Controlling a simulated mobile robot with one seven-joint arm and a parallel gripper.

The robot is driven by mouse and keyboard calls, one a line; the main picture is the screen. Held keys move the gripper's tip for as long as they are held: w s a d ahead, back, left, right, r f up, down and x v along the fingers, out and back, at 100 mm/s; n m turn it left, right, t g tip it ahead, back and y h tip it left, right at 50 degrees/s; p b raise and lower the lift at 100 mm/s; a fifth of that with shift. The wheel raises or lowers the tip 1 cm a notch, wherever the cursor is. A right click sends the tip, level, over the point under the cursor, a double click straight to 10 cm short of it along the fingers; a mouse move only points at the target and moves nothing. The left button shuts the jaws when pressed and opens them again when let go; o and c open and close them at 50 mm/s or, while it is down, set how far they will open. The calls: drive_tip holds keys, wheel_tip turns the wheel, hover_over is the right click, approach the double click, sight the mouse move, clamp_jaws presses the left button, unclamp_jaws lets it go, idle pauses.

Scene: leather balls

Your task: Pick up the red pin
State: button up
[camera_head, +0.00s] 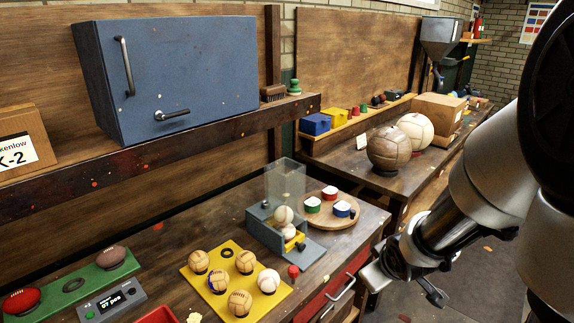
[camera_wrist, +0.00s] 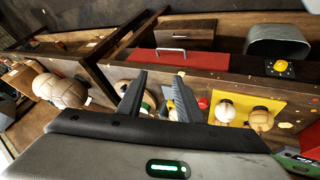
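A small red pin (camera_head: 293,271) with a rounded top stands on the near workbench, just in front of the grey ball dispenser (camera_head: 268,232) and to the right of the yellow tray. It also shows in the wrist view as a small red spot (camera_wrist: 203,103), just right of the right finger. My gripper (camera_wrist: 159,76) is open, with nothing between its two dark fingers. In the head view my gripper is at the right, beyond the bench's front edge and apart from the pin.
A yellow tray (camera_head: 213,283) of leather balls lies left of the pin. A round wooden board (camera_head: 328,222) with several small drums is behind it. A red drawer front with a metal handle (camera_head: 341,287) is below the bench edge. Open floor lies right.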

wheel_tip(320, 180, down, 8)
drive_tip(key=w+a+n+y, duration=0.1)
drive_tip(key=a+n+y, duration=0.1)
drive_tip(key=m+t+y+b, duration=0.35)
drive_tip(key=t+y, duration=0.25)
drive_tip(key=t, duration=0.3)
approach(295, 275)
drive_tip(key=b+x, duration=0.1)
drive_tip(key=b, duration=0.2)
drive_tip(key=b+x, duration=0.1)
drive_tip(key=b, duration=0.2)
drive_tip(key=b+x, duration=0.2)
drive_tip(key=b, duration=0.2)
drive_tip(key=shift+f, duration=0.3)
drive_tip(key=b+x, duration=0.1)
drive_tip(key=b, duration=0.3)
drive_tip(key=shift+w+r, duration=0.1)
drive_tip(key=shift+w, duration=0.2)
drive_tip(key=shift+w+a+r+b, duration=0.2)
drive_tip(key=shift+a+r+b, duration=0.1)
drive_tip(key=shift+b, duration=0.3)
drive_tip(key=x, duration=0.5)
drive_tip(key=shift+w+d+b, duration=0.1)
drive_tip(key=shift+b, duration=0.25)
